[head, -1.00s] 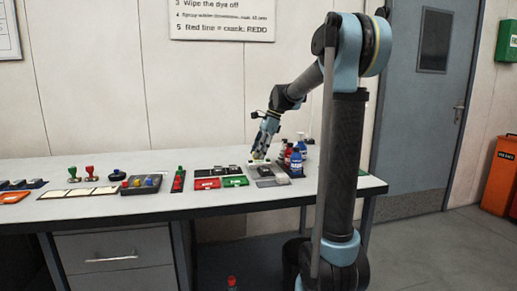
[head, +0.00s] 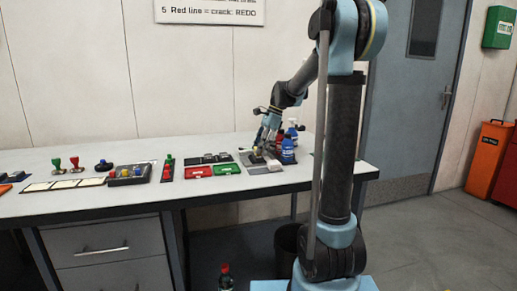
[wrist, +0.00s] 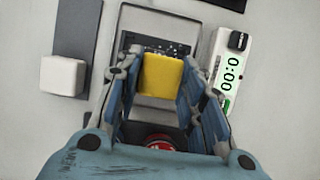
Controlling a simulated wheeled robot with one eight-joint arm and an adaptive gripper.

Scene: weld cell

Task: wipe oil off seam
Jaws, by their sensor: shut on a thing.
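My gripper (wrist: 160,68) is shut on a yellow block (wrist: 162,78), its fingers on the block's left and right sides in the wrist view. The block is over a light metal plate (wrist: 152,22) with a dark, speckled patch (wrist: 142,42); whether it touches the patch I cannot tell. No seam line is clear, and the block and fingers hide part of the plate. In the head view my gripper (head: 260,150) is low over the grey mat (head: 266,168) at the bench's right end.
A white timer (wrist: 222,70) stands right of the plate, a white block (wrist: 62,76) left. Blue bottles (head: 288,152) stand close right of my gripper. Red (head: 198,171) and green (head: 227,169) trays lie to its left. The bench's front strip (head: 150,196) is clear.

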